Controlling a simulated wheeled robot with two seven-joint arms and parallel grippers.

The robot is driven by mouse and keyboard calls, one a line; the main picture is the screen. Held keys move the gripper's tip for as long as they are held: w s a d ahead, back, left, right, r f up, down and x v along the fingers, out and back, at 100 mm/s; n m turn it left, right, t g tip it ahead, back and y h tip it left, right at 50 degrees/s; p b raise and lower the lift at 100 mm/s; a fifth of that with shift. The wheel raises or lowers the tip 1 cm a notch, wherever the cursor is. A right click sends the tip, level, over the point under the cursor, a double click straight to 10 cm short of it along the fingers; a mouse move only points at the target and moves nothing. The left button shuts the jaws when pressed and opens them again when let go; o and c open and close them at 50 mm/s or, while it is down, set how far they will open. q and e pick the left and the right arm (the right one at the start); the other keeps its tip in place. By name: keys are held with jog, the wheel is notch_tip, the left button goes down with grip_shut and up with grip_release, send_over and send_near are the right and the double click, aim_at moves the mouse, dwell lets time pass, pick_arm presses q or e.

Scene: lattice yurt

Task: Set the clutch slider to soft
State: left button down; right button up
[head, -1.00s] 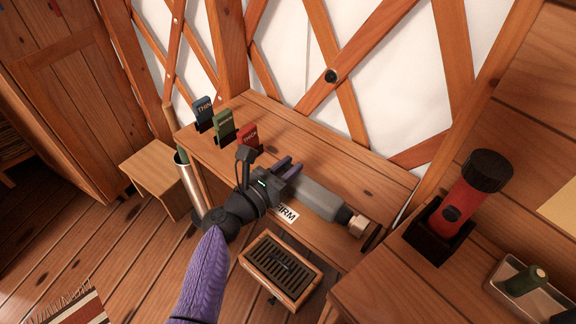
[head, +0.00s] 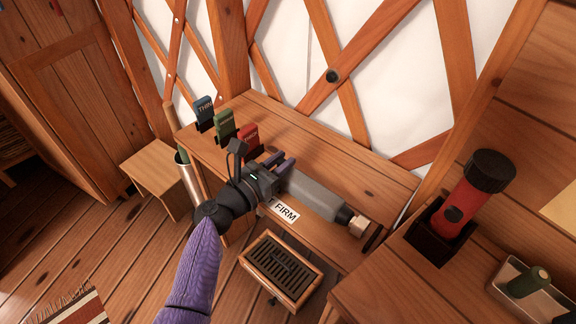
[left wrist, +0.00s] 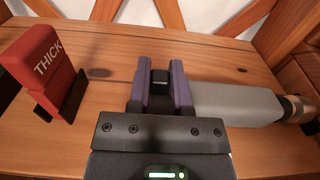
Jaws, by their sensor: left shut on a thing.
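My left gripper (head: 280,163) is over the wooden bench, at the left end of a long grey body (head: 312,195). In the left wrist view its two purple fingers (left wrist: 160,74) are closed around a small black block (left wrist: 160,79), which looks like the slider's knob. The grey body (left wrist: 235,103) lies to the right of the fingers. My gripper hides the label's left part and the slider's track. My right gripper is not in view.
Blue (head: 204,107), green (head: 224,123) and red (head: 249,138) tags stand in black holders left of my gripper. The red "THICK" tag (left wrist: 42,62) is close by. A slatted box (head: 282,268) is below. A red flashlight (head: 462,205) stands at right.

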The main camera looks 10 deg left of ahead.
pick_arm(q)
jog(key=shift+a, duration=0.15)
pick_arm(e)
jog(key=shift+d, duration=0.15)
pick_arm(q)
jog(key=c, duration=0.5)
grip_release()
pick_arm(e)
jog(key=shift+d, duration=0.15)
pick_arm(q)
jog(key=shift+s+a+r, duration=0.1)
jog(key=shift+s+a, duration=0.1)
jog(key=shift+s, duration=0.1)
jog(key=p+v, duration=0.3)
jog(key=v, duration=0.6)
jog(key=shift+s, duration=0.1)
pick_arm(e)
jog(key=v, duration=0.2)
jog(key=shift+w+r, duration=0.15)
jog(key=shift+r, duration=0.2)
